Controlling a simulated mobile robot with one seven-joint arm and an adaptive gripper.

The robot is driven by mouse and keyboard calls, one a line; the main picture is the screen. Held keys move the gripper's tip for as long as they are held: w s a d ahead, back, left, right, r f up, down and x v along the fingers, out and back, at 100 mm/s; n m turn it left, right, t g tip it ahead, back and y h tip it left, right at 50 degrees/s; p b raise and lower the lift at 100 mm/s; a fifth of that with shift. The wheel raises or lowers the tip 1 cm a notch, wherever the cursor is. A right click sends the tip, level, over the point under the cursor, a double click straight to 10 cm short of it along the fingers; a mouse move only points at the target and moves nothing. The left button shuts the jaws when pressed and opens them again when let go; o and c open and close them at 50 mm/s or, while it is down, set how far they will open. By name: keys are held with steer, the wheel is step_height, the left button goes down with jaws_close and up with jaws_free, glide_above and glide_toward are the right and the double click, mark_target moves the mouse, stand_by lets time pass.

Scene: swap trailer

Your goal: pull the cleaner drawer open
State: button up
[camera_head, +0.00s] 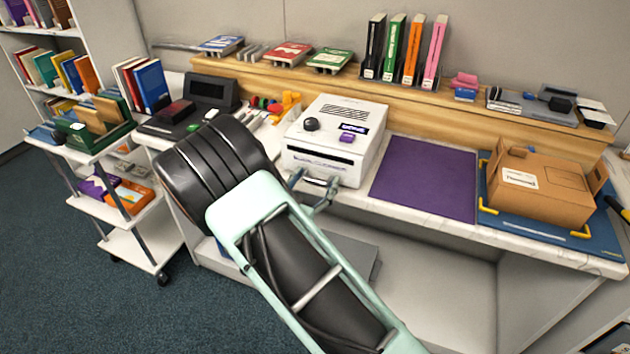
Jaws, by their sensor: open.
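The cleaner (336,128) is a white box on the counter with a black knob, a purple button and a dark slot across its upper front. The cleaner drawer (318,165) is at its lower front and looks shut, with a pale handle bar low on it. My gripper (315,184) is at the drawer's front, partly hidden behind my arm. Its grey-green fingers show apart, one on each side near the handle. I cannot tell whether they touch the handle. Nothing is seen held.
A purple mat (425,178) lies right of the cleaner. A cardboard box (540,185) sits on a blue tray (497,213) further right. Binders (402,52) stand on the wooden ledge behind. A white cart (128,245) is at left. The space under the counter is partly hidden by my arm.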

steer(key=c, duration=1.4)
steer(key=v, duration=2)
steer(key=shift+s+d+p, duration=0.1)
steer(key=shift+s+p, duration=0.05)
steer(key=shift+p, duration=0.2)
steer(key=o, duration=1.4)
steer(key=shift+r, duration=0.1)
steer(key=v, duration=1.2)
